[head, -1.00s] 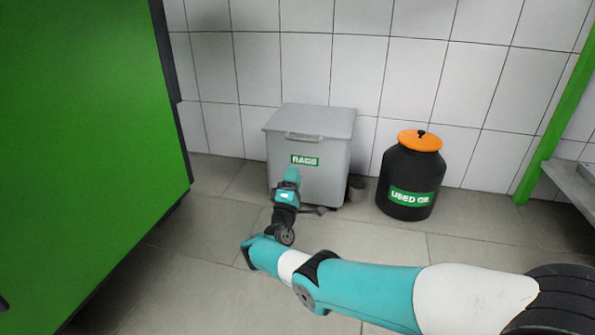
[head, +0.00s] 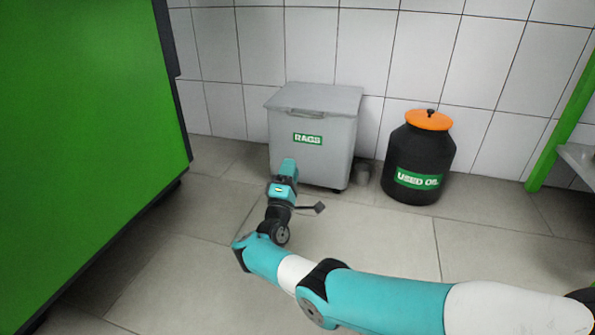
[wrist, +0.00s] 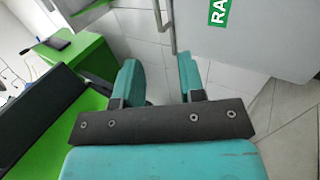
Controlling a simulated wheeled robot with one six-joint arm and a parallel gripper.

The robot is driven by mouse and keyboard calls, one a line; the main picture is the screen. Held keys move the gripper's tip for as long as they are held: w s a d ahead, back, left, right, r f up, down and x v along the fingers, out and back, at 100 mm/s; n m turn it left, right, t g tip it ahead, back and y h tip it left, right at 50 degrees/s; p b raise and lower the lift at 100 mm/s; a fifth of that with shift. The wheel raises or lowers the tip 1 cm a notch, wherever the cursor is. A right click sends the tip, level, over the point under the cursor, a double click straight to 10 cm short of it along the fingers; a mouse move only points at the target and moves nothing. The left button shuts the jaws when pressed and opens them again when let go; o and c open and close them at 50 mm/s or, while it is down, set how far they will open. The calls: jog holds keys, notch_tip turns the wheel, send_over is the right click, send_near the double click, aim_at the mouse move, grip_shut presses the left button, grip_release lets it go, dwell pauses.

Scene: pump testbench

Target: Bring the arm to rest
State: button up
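My arm reaches across the lower part of the head view, from the right edge to the middle. My gripper (head: 288,166) is at its far end, in front of the grey rags bin (head: 312,160). In the wrist view the two teal fingers of my gripper (wrist: 160,82) stand apart with nothing between them. The lid of the rags bin is closed. The bin's grey front and part of its green label (wrist: 219,12) show at the upper right of the wrist view.
A black used oil drum (head: 418,160) with an orange lid stands right of the bin. A large green cabinet (head: 85,150) fills the left. A green post (head: 565,130) and shelf stand at the right. Floor between is clear.

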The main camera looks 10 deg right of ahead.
jog(key=w+a+r+m+g+y+p, duration=0.1)
jog(key=w+r+m+g+y+p, duration=0.25)
jog(key=w+r+p, duration=0.65)
notch_tip(320, 180, up, 19)
jog(key=a+m+g+y+p, duration=0.1)
jog(key=g+y+p, duration=0.3)
jog(key=g+y, duration=0.1)
jog(key=s+r+m+g+y+p, duration=0.1)
jog(key=s+r+g+y+p, duration=0.2)
jog(key=s+r, duration=0.5)
jog(key=s+r+g+y+p, duration=0.2)
jog(key=s+r+p, duration=0.3)
jog(key=s, duration=0.5)
jog(key=s+d+r+g+y+p, duration=0.1)
jog(key=s+r+g+p, duration=0.2)
jog(key=s, duration=0.9)
jog(key=s+d+r+g+y+p, duration=0.1)
jog(key=s+r+g+p, duration=0.15)
jog(key=s, duration=0.95)
jog(key=s+d+r+g+y+p, duration=0.1)
jog(key=s+r+g+p, duration=0.15)
jog(key=s, duration=0.95)
notch_tip(320, 180, up, 38)
jog(key=p, duration=3.7)
jog(key=shift+a+p, duration=0.15)
jog(key=shift+p, duration=0.15)
